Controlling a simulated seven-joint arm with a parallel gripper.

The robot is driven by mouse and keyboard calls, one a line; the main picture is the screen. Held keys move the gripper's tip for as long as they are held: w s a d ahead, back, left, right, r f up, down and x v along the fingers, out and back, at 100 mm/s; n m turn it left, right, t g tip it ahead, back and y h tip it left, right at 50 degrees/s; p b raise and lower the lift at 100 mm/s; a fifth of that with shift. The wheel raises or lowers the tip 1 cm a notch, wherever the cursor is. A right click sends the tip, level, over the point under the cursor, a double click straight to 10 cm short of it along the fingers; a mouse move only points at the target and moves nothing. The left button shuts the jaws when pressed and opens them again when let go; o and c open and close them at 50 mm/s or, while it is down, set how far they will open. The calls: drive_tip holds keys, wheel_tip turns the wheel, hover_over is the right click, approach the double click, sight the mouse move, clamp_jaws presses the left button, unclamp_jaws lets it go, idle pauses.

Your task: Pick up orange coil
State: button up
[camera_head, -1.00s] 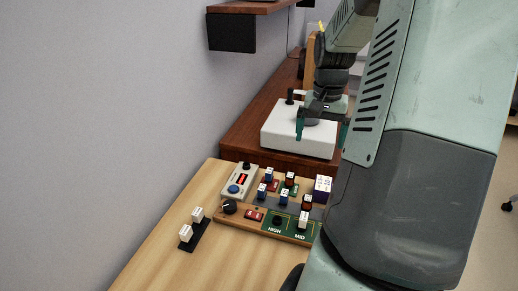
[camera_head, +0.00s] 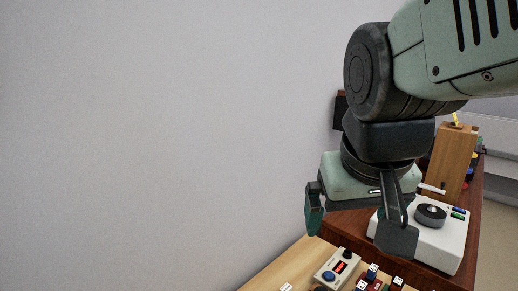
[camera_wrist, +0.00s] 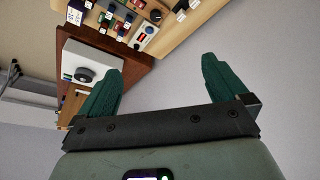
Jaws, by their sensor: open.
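My gripper (camera_head: 355,240) is open and empty in the head view, raised in front of the wall. In the wrist view its two green fingers (camera_wrist: 160,68) are wide apart with nothing between them. Small circuit parts (camera_head: 372,272) show at the bottom edge of the head view, below and to the right of the gripper, mostly cut off. They also show at the top of the wrist view, beyond the fingertips. I cannot clearly pick out the orange coil among them in either view.
A control box (camera_head: 335,272) with a red display stands on the light wooden desk (camera_head: 270,280). A white box (camera_head: 440,245) with a dark knob sits on the dark wood surface behind. A wooden holder (camera_head: 452,160) stands farther back. The grey wall fills the left.

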drive_tip(key=s+a, duration=0.1)
drive_tip(key=s+a+n, duration=0.1)
drive_tip(key=shift+s+r+t+y, duration=0.2)
drive_tip(key=shift+s+t+y, duration=0.1)
drive_tip(key=shift+s+y, duration=0.1)
drive_tip(key=s, duration=0.2)
drive_tip(key=shift+s+d+m, duration=0.3)
drive_tip(key=shift+s+m, duration=0.05)
drive_tip(key=shift+m, duration=0.05)
drive_tip(key=shift+c, duration=0.2)
drive_tip(key=shift+s, duration=0.25)
drive_tip(key=shift+c, duration=1.2)
drive_tip(key=c, duration=0.4)
drive_tip(key=shift+o, duration=0.2)
